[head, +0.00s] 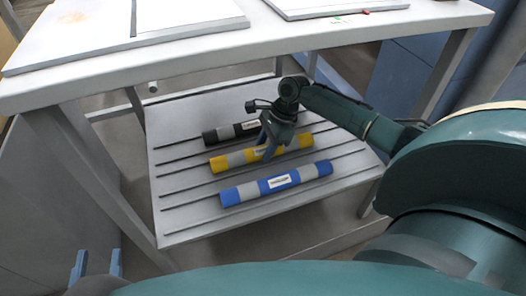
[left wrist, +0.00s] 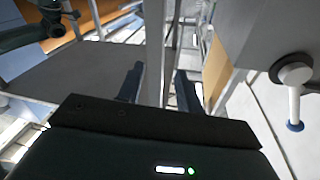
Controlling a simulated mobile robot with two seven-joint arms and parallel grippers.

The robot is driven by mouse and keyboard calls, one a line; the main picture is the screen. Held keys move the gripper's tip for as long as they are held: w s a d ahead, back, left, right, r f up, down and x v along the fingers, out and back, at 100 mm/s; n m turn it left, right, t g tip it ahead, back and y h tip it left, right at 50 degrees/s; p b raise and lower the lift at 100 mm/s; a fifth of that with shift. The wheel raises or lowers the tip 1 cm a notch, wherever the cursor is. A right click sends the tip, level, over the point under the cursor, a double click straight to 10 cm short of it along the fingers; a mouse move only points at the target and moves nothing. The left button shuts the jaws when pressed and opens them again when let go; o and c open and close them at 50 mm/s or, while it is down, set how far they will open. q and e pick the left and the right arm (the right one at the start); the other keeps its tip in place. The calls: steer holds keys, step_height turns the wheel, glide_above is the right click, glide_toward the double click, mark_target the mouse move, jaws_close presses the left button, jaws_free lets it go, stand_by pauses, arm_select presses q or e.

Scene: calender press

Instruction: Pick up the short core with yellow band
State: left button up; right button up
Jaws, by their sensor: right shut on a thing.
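The yellow-banded core (head: 237,158) lies on the slatted lower shelf (head: 185,217), between a black-banded core (head: 216,135) behind it and a blue-banded core (head: 238,193) in front. It has grey bands and a white label. My right gripper (head: 268,150) comes down over it, shut around its middle, and hides part of it. The core appears still at shelf level. My left gripper (head: 97,265) is at the lower left of the head view, its two blue-grey fingers apart and nothing between them. Its fingers also show in the left wrist view (left wrist: 158,85).
The white table top (head: 200,52) is above the shelf, with flat panels on it. Table legs (head: 95,165) stand at either side of the shelf. My right arm reaches in under the top from the right. Bare shelf lies left of the cores.

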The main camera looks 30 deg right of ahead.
mark_target(265, 146)
steer(key=shift+c, duration=0.6)
steer(key=shift+r, duration=0.2)
step_height(265, 146, up, 9)
steer(key=p, duration=0.4)
steer(key=shift+f, duration=0.15)
steer(key=shift+r, duration=0.5)
arm_select(q)
steer(key=n+g+y, duration=0.1)
steer(key=a+n+g+y, duration=0.1)
steer(key=shift+s+a+f+g, duration=0.1)
steer(key=shift+a+f+g, duration=0.05)
steer(key=shift+a+g, duration=0.2)
steer(key=shift+d, duration=0.1)
